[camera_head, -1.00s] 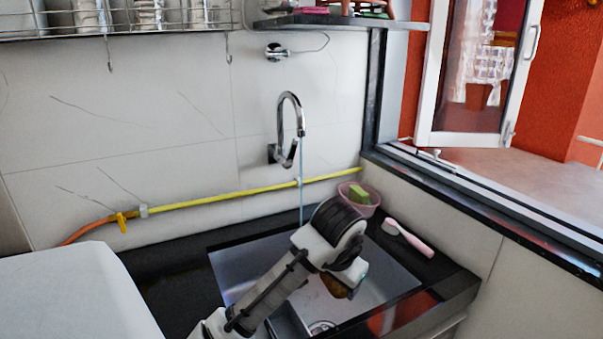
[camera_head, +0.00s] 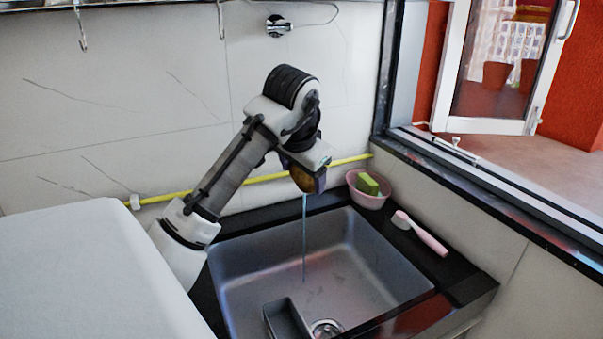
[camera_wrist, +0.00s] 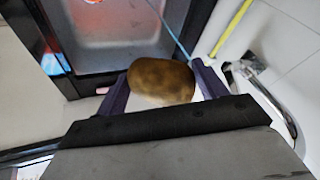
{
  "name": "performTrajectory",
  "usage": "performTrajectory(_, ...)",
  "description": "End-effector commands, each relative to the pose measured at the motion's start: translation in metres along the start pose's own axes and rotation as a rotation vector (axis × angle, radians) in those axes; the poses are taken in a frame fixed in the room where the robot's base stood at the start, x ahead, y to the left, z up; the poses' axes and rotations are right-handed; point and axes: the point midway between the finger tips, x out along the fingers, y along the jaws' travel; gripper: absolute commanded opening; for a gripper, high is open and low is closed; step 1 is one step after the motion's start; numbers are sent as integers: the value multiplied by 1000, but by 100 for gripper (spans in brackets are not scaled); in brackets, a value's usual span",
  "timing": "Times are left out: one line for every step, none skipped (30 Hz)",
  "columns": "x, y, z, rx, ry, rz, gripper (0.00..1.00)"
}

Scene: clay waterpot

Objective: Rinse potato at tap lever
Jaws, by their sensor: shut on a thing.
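My gripper (camera_head: 308,178) is shut on a brown potato (camera_head: 300,177) and holds it above the back of the sink. In the wrist view the potato (camera_wrist: 160,82) sits between the two dark fingers (camera_wrist: 158,88). The tap (camera_wrist: 270,95) shows at the right of the wrist view; in the head view my arm hides its spout and lever. A thin stream of water (camera_head: 304,235) falls below the potato into the sink (camera_head: 235,262). In the wrist view the stream (camera_wrist: 168,30) runs close by the potato; I cannot tell whether it touches it.
A pink bowl (camera_head: 366,199) with a green and yellow sponge (camera_head: 368,184) stands on the black counter behind the sink, with a pink brush (camera_head: 422,235) to its right. A yellow pipe (camera_head: 262,178) runs along the wall. A grey holder (camera_head: 286,322) stands in the sink.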

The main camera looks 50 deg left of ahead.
Motion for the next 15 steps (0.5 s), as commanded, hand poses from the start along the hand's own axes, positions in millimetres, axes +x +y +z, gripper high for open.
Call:
performTrajectory(2, -3, -4, -1, 0, 0, 46)
performTrajectory(4, -4, -6, 0, 0, 0, 46)
performTrajectory(6, -6, -9, 1, -1, 0, 46)
performTrajectory(8, -7, -11, 1, -1, 0, 46)
performTrajectory(10, -9, -12, 1, 0, -1, 46)
performTrajectory(13, -11, -15, 1, 0, -1, 46)
performTrajectory(15, -12, -16, 0, -1, -1, 46)
performTrajectory(16, -14, -18, 0, -1, 0, 46)
performTrajectory(19, -15, -21, 0, 0, 0, 46)
performTrajectory(21, -17, -23, -1, 0, 0, 46)
performTrajectory(23, -18, -25, 0, -1, 0, 46)
performTrajectory(25, -20, -27, 1, 0, 0, 46)
performTrajectory(27, -22, -29, 1, 0, -1, 46)
performTrajectory(29, -23, -31, 0, 0, -1, 46)
performTrajectory(31, -25, -34, 1, -1, -1, 46)
